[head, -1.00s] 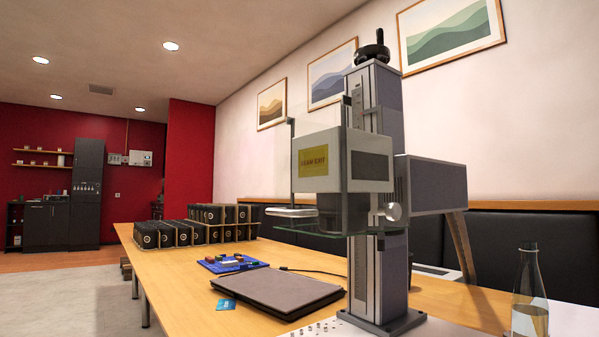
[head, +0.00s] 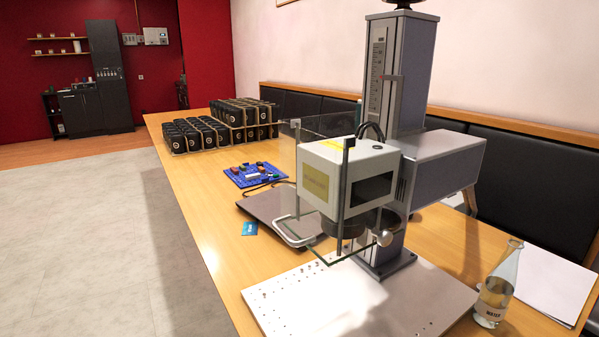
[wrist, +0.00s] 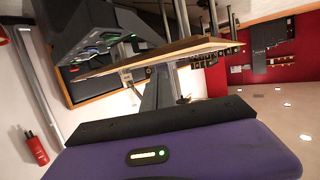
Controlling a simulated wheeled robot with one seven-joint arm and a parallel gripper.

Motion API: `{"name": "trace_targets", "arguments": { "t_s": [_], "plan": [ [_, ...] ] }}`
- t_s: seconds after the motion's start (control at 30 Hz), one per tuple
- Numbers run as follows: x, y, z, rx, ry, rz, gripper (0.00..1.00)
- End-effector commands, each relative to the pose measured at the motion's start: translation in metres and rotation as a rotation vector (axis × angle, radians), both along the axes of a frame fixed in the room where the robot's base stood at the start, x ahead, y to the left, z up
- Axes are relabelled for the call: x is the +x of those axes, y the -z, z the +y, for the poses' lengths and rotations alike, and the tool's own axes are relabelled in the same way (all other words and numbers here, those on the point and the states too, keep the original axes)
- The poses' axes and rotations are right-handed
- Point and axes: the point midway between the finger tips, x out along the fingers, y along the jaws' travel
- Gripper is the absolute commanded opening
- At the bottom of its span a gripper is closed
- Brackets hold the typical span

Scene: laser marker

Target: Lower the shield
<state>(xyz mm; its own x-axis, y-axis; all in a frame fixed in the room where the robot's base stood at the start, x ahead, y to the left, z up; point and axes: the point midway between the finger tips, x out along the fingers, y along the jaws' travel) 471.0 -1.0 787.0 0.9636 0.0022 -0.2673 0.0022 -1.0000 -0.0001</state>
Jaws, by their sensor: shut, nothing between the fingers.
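The laser marker's pale head (head: 338,170) hangs on a grey column (head: 398,80) in the head view. The shield, clear panels in a thin metal frame (head: 345,185), stands around the head. Its lower edge is above the perforated base plate (head: 400,300), with a gap between. A bright metal loop handle (head: 293,232) sticks out at the shield's lower left.
A water flask (head: 497,287) stands at the right front. Floor at left is clear.

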Motion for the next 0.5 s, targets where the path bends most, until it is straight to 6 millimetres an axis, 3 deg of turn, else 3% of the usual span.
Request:
{"name": "trace_targets", "arguments": {
  "t_s": [0.03,0.37,0.5],
  "plan": [
    [0.001,-0.029,0.000,0.000,-0.001,-0.001,0.00],
    [0.016,-0.115,-0.003,-0.001,-0.012,0.002,0.00],
    [0.033,-0.149,-0.005,0.002,-0.024,0.002,0.00]
  ]
}}
